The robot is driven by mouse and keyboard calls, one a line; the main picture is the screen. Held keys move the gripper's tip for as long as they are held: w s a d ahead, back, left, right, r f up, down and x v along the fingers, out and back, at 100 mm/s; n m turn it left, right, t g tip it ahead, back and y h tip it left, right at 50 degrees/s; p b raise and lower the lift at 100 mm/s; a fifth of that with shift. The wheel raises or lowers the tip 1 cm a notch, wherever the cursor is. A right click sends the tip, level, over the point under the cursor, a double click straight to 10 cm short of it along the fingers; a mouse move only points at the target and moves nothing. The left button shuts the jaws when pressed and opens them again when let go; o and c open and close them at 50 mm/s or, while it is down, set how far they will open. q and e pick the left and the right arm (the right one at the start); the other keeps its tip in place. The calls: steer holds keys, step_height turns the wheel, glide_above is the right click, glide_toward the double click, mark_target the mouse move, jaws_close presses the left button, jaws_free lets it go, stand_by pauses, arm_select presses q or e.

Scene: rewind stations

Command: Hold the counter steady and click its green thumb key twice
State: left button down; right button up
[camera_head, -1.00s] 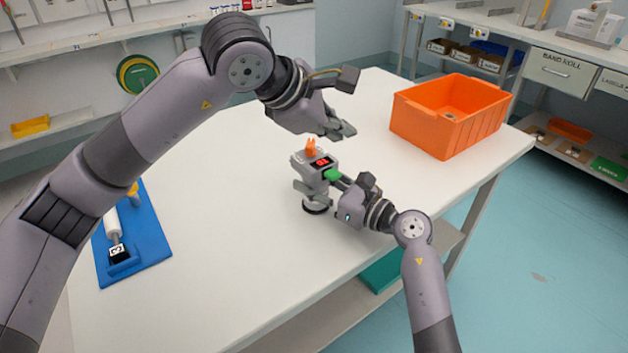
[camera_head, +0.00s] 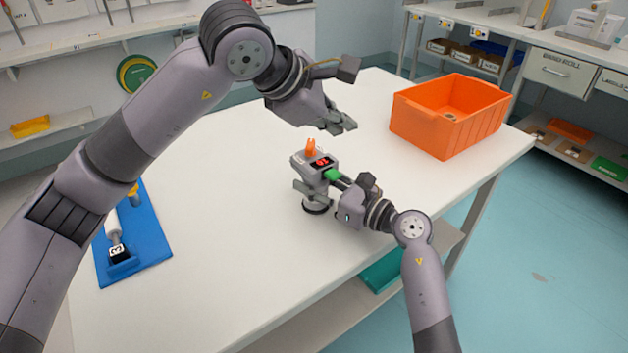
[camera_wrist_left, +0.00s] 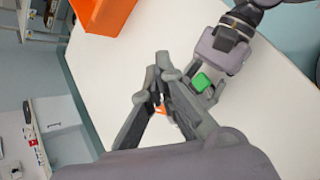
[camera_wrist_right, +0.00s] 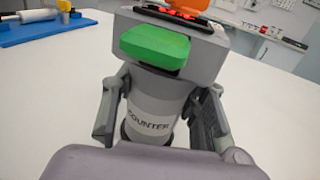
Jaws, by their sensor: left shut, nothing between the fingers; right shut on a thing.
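The counter (camera_head: 316,165) stands upright on the white table, a grey body with a red display, an orange piece on top (camera_head: 311,147) and a green thumb key (camera_head: 333,174) on its side. In the right wrist view its neck, lettered COUNTER (camera_wrist_right: 152,124), is between my right gripper's fingers, with the green key (camera_wrist_right: 155,47) above. My right gripper (camera_wrist_right: 160,115) is shut on the counter. My left gripper (camera_head: 343,126) is shut and empty, above and behind the counter, apart from it. The left wrist view shows the green key (camera_wrist_left: 202,82) beyond its fingers.
An orange crate (camera_head: 440,130) stands at the table's right end. A blue board (camera_head: 150,240) with a white roller lies at the left. The table between them is mostly clear. Shelves (camera_head: 480,60) stand at the back.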

mark_target(335, 176)
arm_select(q)
step_height(335, 176, down, 7)
steer(key=shift+f, duration=0.15)
stand_by(1.6)
steer(key=shift+f, duration=0.65)
stand_by(0.4)
steer(key=shift+r, duration=0.65)
steer(key=shift+r, duration=3.05)
